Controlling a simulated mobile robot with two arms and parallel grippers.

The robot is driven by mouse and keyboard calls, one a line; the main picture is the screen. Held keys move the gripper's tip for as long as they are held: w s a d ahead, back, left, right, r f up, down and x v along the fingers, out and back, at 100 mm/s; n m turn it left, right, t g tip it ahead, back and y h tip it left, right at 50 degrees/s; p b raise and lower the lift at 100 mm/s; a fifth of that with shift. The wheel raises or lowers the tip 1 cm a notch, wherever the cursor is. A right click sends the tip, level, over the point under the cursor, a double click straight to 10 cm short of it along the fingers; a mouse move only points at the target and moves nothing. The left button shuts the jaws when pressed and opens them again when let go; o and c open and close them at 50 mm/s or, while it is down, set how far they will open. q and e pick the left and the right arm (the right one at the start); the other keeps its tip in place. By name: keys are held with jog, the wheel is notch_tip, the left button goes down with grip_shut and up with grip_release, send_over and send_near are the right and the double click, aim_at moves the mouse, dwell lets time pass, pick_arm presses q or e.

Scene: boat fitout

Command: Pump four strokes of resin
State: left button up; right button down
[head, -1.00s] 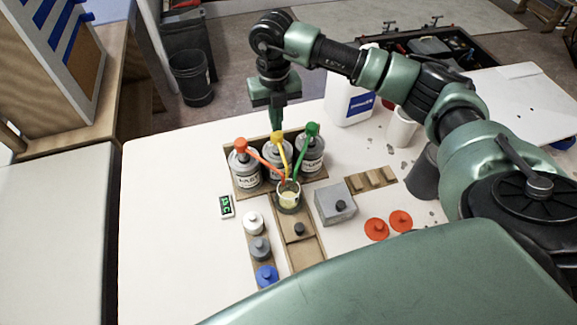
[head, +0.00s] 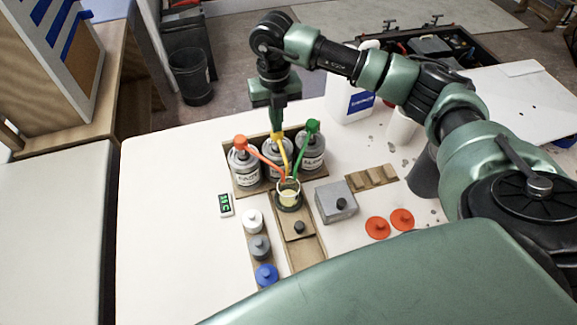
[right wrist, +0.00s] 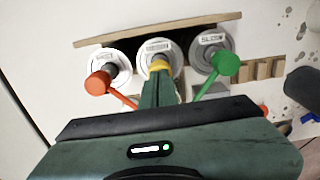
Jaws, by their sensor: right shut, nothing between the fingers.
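Three pump cans stand in a row. The left one (head: 246,170) has an orange pump and reads FAST in the right wrist view. The middle one (head: 276,168) has a yellow pump head (head: 275,136) and appears to read RESIN in the right wrist view (right wrist: 154,47). The right one (head: 310,155) has a green pump and reads SLOW. Their spouts lead to a small cup (head: 289,194) with pale yellow contents. My right gripper (head: 278,129) is shut and empty, pointing down at the yellow head, touching or just above it. My left gripper is not in view.
A small green-lit display (head: 225,204) lies left of the cup. White, grey and blue knobbed pieces stand in front. The table's left side is clear.

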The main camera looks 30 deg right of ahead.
jog(key=shift+f+b, duration=0.9)
jog(key=shift+f, duration=0.45)
jog(key=shift+r+p, duration=1.3)
jog(key=shift+r, duration=0.85)
jog(key=shift+f, duration=0.15)
